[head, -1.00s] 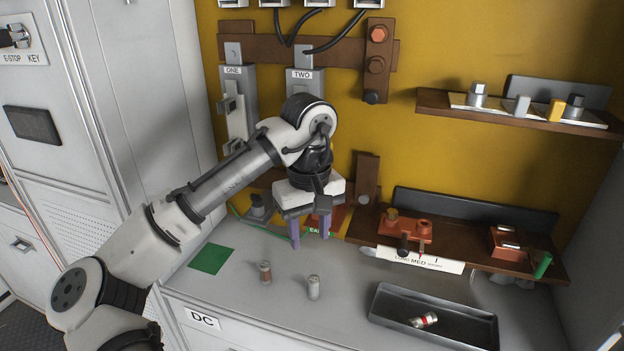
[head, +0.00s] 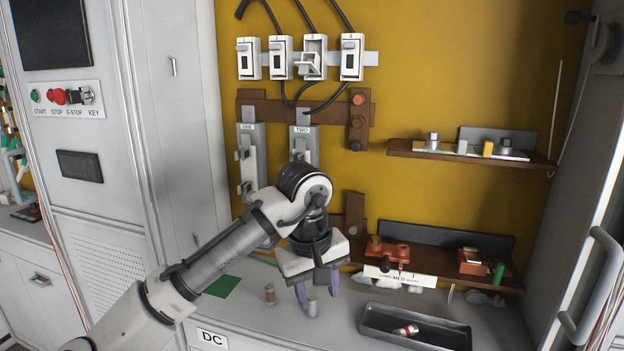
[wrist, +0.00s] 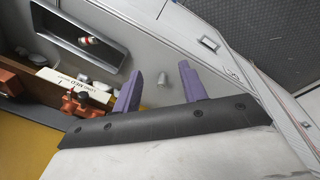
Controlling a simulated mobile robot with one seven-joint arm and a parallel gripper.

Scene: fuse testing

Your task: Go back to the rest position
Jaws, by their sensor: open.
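My gripper (head: 318,296) hangs over the grey counter (head: 240,312), its two purple fingers apart and pointing down. In the wrist view my gripper (wrist: 160,82) is open, with nothing held between the fingers.
A dark tray (head: 375,328) holding a red-and-white fuse (head: 406,330) lies to the right. A brown shelf (head: 450,279) with red blocks is behind it. Holders ONE (head: 247,170) and TWO (head: 303,146) hang on the yellow wall. A green patch (head: 222,286) lies left.

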